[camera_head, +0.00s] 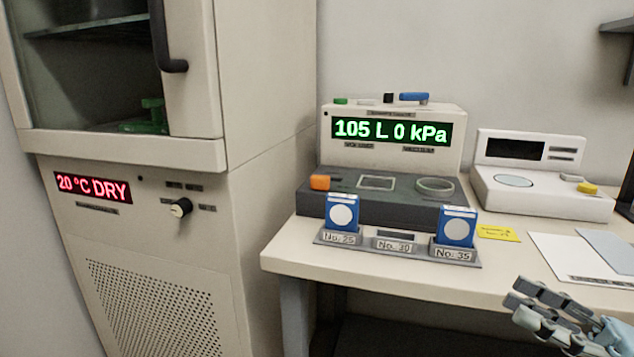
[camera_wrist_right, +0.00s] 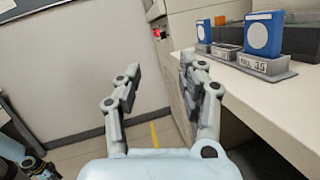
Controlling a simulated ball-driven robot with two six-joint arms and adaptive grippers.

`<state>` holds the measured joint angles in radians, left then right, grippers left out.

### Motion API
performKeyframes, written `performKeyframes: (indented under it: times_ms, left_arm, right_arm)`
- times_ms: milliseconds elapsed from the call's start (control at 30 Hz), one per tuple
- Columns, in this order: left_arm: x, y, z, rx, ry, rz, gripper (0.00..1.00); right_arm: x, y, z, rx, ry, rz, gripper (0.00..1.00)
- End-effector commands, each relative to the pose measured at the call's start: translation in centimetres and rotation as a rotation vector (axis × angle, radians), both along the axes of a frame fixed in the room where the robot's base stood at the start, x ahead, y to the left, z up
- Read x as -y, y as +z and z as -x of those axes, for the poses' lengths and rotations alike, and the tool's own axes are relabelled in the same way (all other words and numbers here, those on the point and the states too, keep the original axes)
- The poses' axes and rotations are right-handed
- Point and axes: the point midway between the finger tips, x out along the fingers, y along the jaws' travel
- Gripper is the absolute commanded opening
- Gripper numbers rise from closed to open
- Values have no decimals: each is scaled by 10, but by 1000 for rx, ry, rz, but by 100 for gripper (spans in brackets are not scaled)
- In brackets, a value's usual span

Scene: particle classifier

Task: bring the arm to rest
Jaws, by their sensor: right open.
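My right gripper (camera_head: 530,302) is at the lower right of the head view, in front of the table's front edge. It is open and empty. In the right wrist view its two fingers (camera_wrist_right: 158,88) stand apart with floor and wall between them, and the table edge lies to their right.
The table (camera_head: 380,272) holds a grey rack (camera_head: 395,247) with blue boxes in its No. 25 (camera_head: 342,214) and No. 35 (camera_head: 456,228) places. Behind is a device reading 105 L 0 kPa (camera_head: 390,131). A cabinet (camera_head: 170,290) stands left; a white instrument (camera_head: 540,203) stands right.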

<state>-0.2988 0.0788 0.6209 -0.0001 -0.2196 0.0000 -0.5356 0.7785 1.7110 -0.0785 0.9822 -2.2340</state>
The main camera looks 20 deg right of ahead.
Motion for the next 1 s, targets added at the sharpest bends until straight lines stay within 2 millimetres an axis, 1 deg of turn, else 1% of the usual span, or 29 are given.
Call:
performKeyframes:
  times_ms: [200, 300, 367, 400, 467, 500, 567, 600, 633, 667, 700, 767, 800, 867, 900, 967, 1000]
  left_arm:
    - [0, 0, 1, -2, 0, 0, 40]
    - [-1, 0, 2, -3, -1, -1, 40]
    - [-2, 0, 2, -4, -1, -2, 40]
    - [-3, 0, 2, -4, -1, -3, 40]
    - [-2, 0, 2, -4, -1, -3, 40]
    - [-2, 0, 2, -4, -1, -3, 40]
    - [-2, 0, 2, -4, -1, -2, 40]
    - [-2, 0, 2, -4, -1, -2, 40]
    - [-2, 0, 2, -4, -1, -2, 40]
    - [-2, 0, 2, -4, -1, -2, 40]
    - [-2, 0, 2, -4, -1, -2, 40]
    - [-2, 0, 2, -4, -1, -2, 40]
    - [-2, 0, 2, -4, -1, -2, 40]
    - [-2, 0, 2, -4, -1, -2, 40]
    - [-2, 0, 2, -4, -1, -2, 40]
    - [-1, 0, 2, -4, -1, -1, 40]
    - [-1, 0, 2, -4, -1, -1, 40]
  right_arm:
    - [-23, -12, 9, 0, -112, -164, 41]
    - [4, -50, -4, -189, -155, -209, 41]
    - [19, -73, -9, -298, -191, -251, 41]
    - [30, -88, -11, -371, -220, -283, 41]
    - [48, -112, -14, -481, -270, -338, 41]
    - [62, -130, -14, -559, -309, -380, 41]
    - [85, -158, -12, -679, -382, -454, 41]
    - [102, -178, -9, -760, -438, -513, 41]
    - [116, -193, -6, -823, -488, -562, 41]
    - [131, -210, 0, -886, -543, -618, 41]
    - [152, -232, 9, -969, -626, -702, 41]
    - [186, -265, 27, -1077, -767, -840, 41]
    - [208, -286, 43, -1136, -868, -940, 41]
    - [241, -313, 70, -1198, -1029, -1099, 41]
    - [261, -329, 91, -1221, -1141, -1209, 41]
    - [290, -350, 125, -1223, -1314, -1378, 41]
    - [308, -361, 150, -1203, -1430, -1489, 41]
